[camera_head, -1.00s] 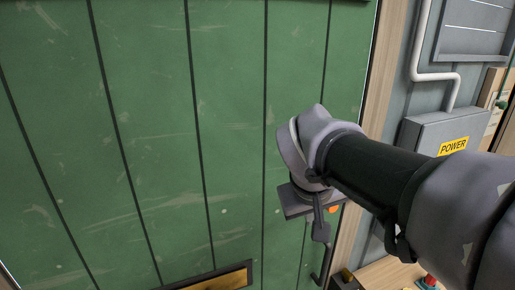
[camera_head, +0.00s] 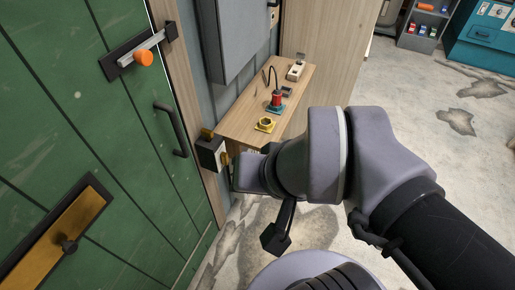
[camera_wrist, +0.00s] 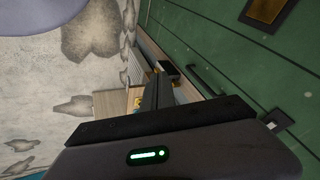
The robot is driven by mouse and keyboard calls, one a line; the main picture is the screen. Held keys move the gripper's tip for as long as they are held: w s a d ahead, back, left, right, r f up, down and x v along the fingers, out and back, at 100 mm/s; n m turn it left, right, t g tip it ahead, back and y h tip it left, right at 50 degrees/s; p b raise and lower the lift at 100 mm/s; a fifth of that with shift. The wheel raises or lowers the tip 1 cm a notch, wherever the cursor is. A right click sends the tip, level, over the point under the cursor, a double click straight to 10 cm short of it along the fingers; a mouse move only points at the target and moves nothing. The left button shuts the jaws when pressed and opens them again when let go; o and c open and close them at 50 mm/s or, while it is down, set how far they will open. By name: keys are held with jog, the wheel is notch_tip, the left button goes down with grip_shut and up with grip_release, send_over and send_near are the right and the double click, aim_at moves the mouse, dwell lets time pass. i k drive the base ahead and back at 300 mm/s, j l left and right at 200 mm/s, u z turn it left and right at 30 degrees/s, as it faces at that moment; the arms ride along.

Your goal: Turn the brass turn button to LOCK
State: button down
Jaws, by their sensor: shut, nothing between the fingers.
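A small dark box (camera_head: 210,154) with brass-coloured pieces is fixed to the door frame, low beside the green door; I take its brass part (camera_head: 207,133) for the turn button. No LOCK lettering is readable. In the head view my gripper (camera_head: 238,172) is just right of the box, mostly hidden by my wrist. In the wrist view my gripper (camera_wrist: 158,82) shows as dark fingers close together and empty, pointing towards the box (camera_wrist: 168,68). I cannot tell whether they touch it.
The green door (camera_head: 100,110) carries a bolt with an orange knob (camera_head: 143,58), a black handle (camera_head: 171,130) and a brass plate (camera_head: 35,250) with a dark knob. A wooden shelf (camera_head: 238,120) with a red-topped device (camera_head: 277,100) juts out behind my gripper. Open floor lies to the right.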

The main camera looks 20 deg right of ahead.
aim_at(224, 156)
jog(key=i+l+z, duration=0.15)
jog(key=z, duration=0.25)
jog(key=i+l+z, duration=0.1)
jog(key=i+z, duration=0.15)
jog(key=z, duration=0.15)
